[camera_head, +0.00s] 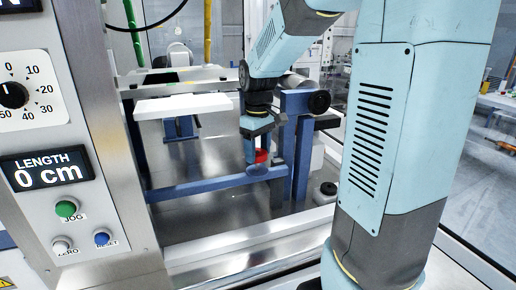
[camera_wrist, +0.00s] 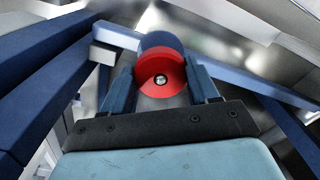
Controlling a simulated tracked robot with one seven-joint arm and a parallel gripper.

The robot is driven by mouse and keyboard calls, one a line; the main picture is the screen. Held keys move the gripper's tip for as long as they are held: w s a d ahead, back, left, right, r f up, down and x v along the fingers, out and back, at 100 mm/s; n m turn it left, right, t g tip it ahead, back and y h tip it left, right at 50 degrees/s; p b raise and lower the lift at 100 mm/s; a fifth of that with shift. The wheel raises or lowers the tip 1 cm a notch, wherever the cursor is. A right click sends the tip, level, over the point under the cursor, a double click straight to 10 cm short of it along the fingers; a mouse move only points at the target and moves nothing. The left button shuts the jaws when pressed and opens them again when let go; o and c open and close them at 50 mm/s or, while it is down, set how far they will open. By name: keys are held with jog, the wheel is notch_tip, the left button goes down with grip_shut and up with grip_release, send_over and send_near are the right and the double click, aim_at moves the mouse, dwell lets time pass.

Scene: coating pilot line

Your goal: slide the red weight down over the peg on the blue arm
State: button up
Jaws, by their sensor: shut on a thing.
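The red weight (camera_head: 262,157) is a disc held between the fingers of my gripper (camera_head: 257,150), just above the round pad of the blue arm (camera_head: 220,183). In the wrist view the red weight (camera_wrist: 145,72) lies between the two blue fingers of my gripper (camera_wrist: 164,82). A small bright metal end (camera_wrist: 160,79) shows in its centre hole; it looks like the tip of the peg. The round blue pad (camera_wrist: 160,40) shows beyond the weight's edge. The rest of the peg is hidden, so I cannot tell how far the weight is down on it.
A blue upright post (camera_head: 290,135) stands close to the right of my gripper. A white plate (camera_head: 183,105) is at the back left. A control panel (camera_head: 60,190) reading 0 cm stands at the left. The shiny metal bed (camera_head: 215,215) below is mostly clear.

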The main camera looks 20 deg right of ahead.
jog(key=shift+f, duration=1.75)
jog(key=o, duration=1.5)
notch_tip(320, 180, up, 14)
jog(key=shift+f, duration=0.2)
jog(key=s+m+t, duration=0.2)
jog(key=s, duration=0.4)
jog(key=s+f+m+t, duration=0.1)
jog(key=s+m, duration=0.1)
jog(key=s, duration=0.4)
jog(key=s+f+m+t, duration=0.1)
jog(key=s+m+t, duration=0.1)
jog(key=s, duration=0.5)
jog(key=shift+a+t, duration=0.1)
jog(key=shift+t, duration=0.2)
